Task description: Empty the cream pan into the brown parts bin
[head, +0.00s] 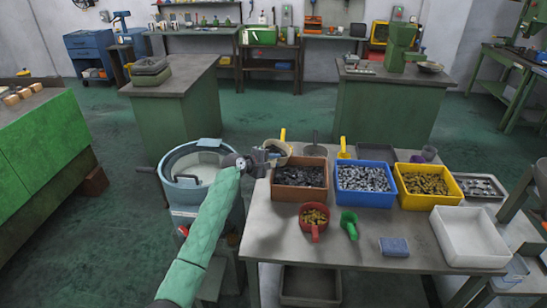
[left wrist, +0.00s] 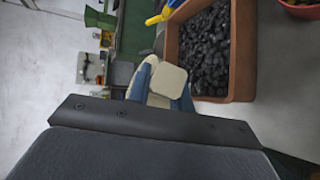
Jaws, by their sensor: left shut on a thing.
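The cream pan (head: 285,159) is by the back left corner of the brown parts bin in the head view. Its inside looks dark, but it is too small to tell what lies in it. My left gripper (head: 262,157) is shut on the cream pan, at the pan's left side. The brown parts bin (head: 300,191) holds dark parts and also shows in the left wrist view (left wrist: 243,50). My right gripper is not in view.
Right of the brown bin stand a blue bin (head: 365,198) and a yellow bin (head: 430,202). A red scoop (head: 314,228), a green scoop (head: 349,224) and a white tray (head: 468,238) lie in front. A round tub (head: 192,165) stands left, under my arm.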

